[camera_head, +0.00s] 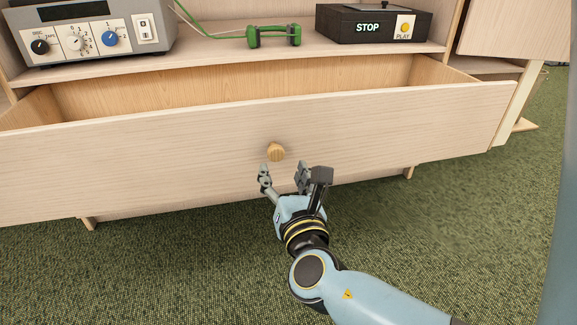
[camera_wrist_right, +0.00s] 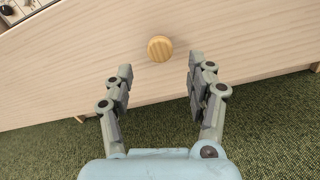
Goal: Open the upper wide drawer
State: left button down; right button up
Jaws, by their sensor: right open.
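The wide drawer (camera_head: 180,147) of the pale wood cabinet stands pulled out, and its empty-looking inside shows behind the front panel. A round wooden knob (camera_head: 276,152) sits at the middle of the drawer front. In the right wrist view the knob (camera_wrist_right: 160,48) lies ahead of the fingertips, between their two lines and apart from both. My right gripper (camera_head: 283,176) is open and empty, just in front of and below the knob. It also shows open in the right wrist view (camera_wrist_right: 158,72). My left gripper is in neither view.
On the shelf above the drawer stand a grey device with dials (camera_head: 90,35), a green dumbbell-shaped object (camera_head: 273,37) and a black box marked STOP and PLAY (camera_head: 372,24). An open cabinet door (camera_head: 512,30) is at the upper right. Green carpet (camera_head: 160,270) in front is clear.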

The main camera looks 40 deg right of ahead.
jog(key=shift+v, duration=2.25)
